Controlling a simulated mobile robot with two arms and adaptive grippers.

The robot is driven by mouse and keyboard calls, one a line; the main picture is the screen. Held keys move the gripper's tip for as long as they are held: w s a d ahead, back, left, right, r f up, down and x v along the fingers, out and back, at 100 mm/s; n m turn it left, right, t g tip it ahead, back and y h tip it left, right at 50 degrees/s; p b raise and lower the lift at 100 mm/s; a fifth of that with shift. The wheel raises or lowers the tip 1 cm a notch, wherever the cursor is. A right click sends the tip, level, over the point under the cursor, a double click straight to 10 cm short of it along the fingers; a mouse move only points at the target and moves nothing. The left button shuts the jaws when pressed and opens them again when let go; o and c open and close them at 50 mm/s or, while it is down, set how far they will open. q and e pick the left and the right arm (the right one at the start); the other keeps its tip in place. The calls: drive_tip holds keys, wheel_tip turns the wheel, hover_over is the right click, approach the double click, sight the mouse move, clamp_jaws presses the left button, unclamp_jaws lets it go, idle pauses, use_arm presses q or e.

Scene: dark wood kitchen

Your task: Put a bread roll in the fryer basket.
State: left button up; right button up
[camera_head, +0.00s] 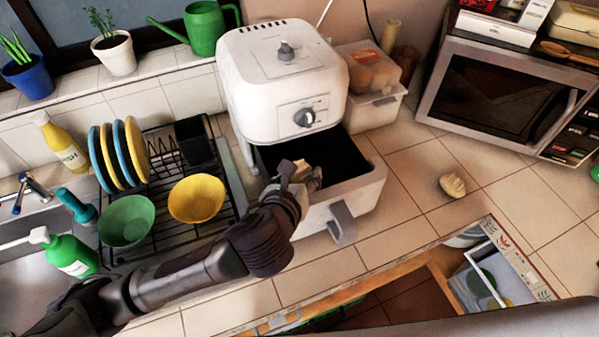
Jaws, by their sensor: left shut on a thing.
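The white air fryer (283,80) stands on the tiled counter with its fryer basket (364,190) pulled out. The basket's dark inside is visible, and its grey handle (341,223) faces the front. My left gripper (302,176) is at the basket's left front part, over the opening. It is shut on a small tan piece, seemingly a bread roll (301,167), mostly hidden by the fingers. I cannot tell whether the roll touches the basket. Another bread roll (453,185) lies on the counter to the right. My right gripper is not in view.
A dish rack (233,188) with plates and a green and a yellow bowl (196,198) stands left of the fryer. A clear container (375,108) sits right of it, and a microwave (501,90) further right. An open drawer (446,280) is below the counter edge.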

use_arm(q)
drive_tip(key=shift+f, duration=0.2)
drive_tip(key=o, duration=1.1)
drive_tip(key=shift+r, duration=0.35)
drive_tip(key=v, duration=0.8)
drive_tip(key=shift+r+b, duration=0.25)
drive_tip(key=shift+b, duration=0.15)
drive_tip(key=p+v, duration=0.3)
drive_tip(key=v, duration=0.1)
drive_tip(key=shift+s, duration=0.1)
